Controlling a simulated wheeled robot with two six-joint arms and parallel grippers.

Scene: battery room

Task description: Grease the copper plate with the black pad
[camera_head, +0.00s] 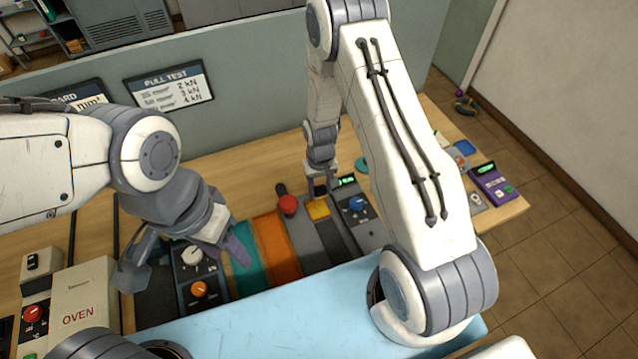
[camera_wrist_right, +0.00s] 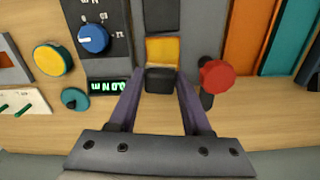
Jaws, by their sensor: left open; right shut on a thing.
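A small yellow-gold plate (camera_head: 318,210), which I take as the copper plate, lies on a dark grey strip in the middle of the bench. It also shows in the right wrist view (camera_wrist_right: 162,50). My right gripper (camera_head: 319,183) is shut on a black pad (camera_wrist_right: 160,82), held between its two purple fingers. The pad sits at the plate's near edge in the wrist view and hides part of it; I cannot tell if they touch. My left gripper (camera_head: 185,268) is open, fingers wide apart, above a dark dial panel (camera_head: 198,280) on the left.
A red knob (camera_head: 288,204) stands beside the plate; it also shows in the wrist view (camera_wrist_right: 216,75). A blue-dial meter (camera_head: 357,208) with a green display is on the other side. A box marked OVEN (camera_head: 78,312) stands at front left. A purple meter (camera_head: 492,184) lies far right.

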